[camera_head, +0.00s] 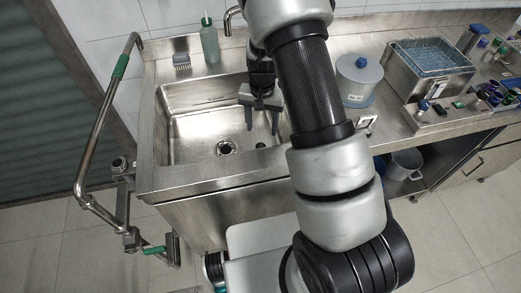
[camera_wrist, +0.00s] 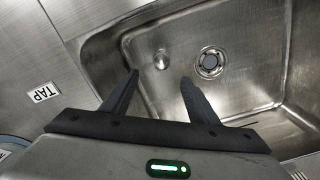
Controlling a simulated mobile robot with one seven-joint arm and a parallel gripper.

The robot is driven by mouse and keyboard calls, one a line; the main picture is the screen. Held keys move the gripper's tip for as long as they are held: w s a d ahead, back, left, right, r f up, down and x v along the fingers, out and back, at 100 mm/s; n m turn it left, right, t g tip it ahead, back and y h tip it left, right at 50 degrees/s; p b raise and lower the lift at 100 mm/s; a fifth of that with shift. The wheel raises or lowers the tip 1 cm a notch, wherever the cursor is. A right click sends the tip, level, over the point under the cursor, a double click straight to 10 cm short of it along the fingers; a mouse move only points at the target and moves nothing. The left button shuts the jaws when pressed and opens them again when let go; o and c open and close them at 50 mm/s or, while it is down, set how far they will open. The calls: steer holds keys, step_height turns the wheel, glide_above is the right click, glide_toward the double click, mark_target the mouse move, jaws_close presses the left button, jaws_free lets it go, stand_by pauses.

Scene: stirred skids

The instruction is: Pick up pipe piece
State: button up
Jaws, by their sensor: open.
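A small, round, shiny metal piece (camera_wrist: 161,60) stands on the sink floor in the wrist view, beside the drain. It looks like the pipe piece, but it is too small to be sure. My gripper (camera_wrist: 160,77) is open and empty, and the piece appears just beyond the gap between its fingertips. In the head view my gripper (camera_head: 261,128) is over the right part of the sink basin (camera_head: 195,125), pointing down. I cannot make out the pipe piece clearly there.
The drain (camera_head: 226,147) lies left of my gripper. The basin walls surround it. A lidded pot (camera_head: 357,80) and a steel bath (camera_head: 432,68) stand right. A bent pipe (camera_head: 105,105) stands left.

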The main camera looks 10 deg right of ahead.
step_height(320, 180, down, 6)
steer(key=shift+f, duration=0.1)
steer(key=f, duration=0.5)
steer(key=shift+s+a, duration=0.25)
steer(key=c, duration=1.2)
